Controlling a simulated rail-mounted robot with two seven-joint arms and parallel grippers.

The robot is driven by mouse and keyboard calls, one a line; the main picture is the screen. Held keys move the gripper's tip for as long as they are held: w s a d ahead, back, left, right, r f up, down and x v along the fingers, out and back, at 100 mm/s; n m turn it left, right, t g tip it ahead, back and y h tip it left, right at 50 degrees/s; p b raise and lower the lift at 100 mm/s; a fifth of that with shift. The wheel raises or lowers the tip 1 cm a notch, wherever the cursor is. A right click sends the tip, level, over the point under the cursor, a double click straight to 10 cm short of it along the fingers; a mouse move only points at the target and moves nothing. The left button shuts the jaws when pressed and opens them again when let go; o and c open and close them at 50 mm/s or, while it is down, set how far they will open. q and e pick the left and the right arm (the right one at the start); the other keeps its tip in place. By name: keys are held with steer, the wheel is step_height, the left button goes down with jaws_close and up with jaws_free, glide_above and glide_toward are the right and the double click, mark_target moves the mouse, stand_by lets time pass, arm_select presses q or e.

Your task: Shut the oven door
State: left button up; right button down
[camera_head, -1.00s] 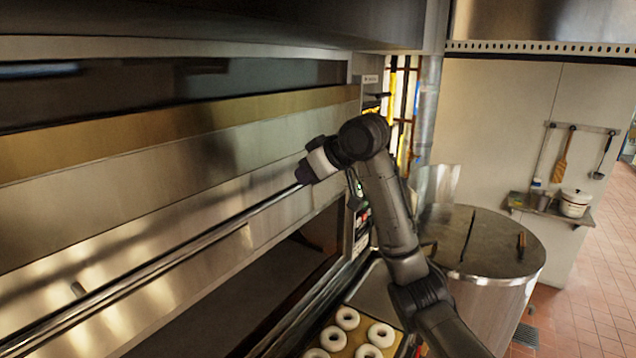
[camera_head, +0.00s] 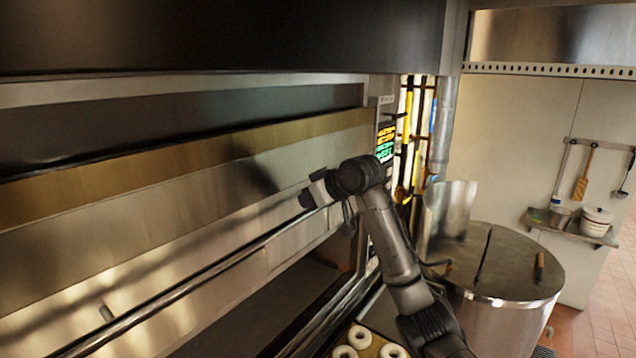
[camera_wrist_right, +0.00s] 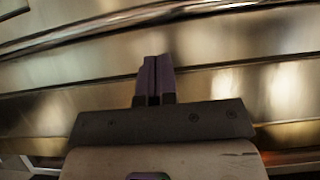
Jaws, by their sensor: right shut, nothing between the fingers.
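The oven door (camera_head: 190,225) is a wide steel panel with a long bar handle (camera_head: 195,283) along its lower part. It stands tilted out, with a dark opening below its lower edge in the head view. My right gripper (camera_head: 307,199) is shut and empty at the right end of the handle, by the door's face. I cannot tell whether it touches. In the right wrist view the closed fingers (camera_wrist_right: 154,78) point at the steel panels, and the bar handle (camera_wrist_right: 100,30) runs across the top. My left gripper is not in view.
White bagels (camera_head: 360,337) lie on a board at the bottom. A large round steel kettle (camera_head: 500,262) stands right of my arm. A lit control panel (camera_head: 386,140) and pipes are beyond the oven. A wall shelf (camera_head: 570,230) holds pots.

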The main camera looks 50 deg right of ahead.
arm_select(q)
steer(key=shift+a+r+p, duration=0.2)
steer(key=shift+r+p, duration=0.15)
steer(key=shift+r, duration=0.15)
arm_select(e)
steer(key=shift+w+f, duration=0.25)
steer(key=shift+f, duration=1.05)
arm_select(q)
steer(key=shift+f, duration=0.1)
arm_select(e)
steer(key=shift+f, duration=0.1)
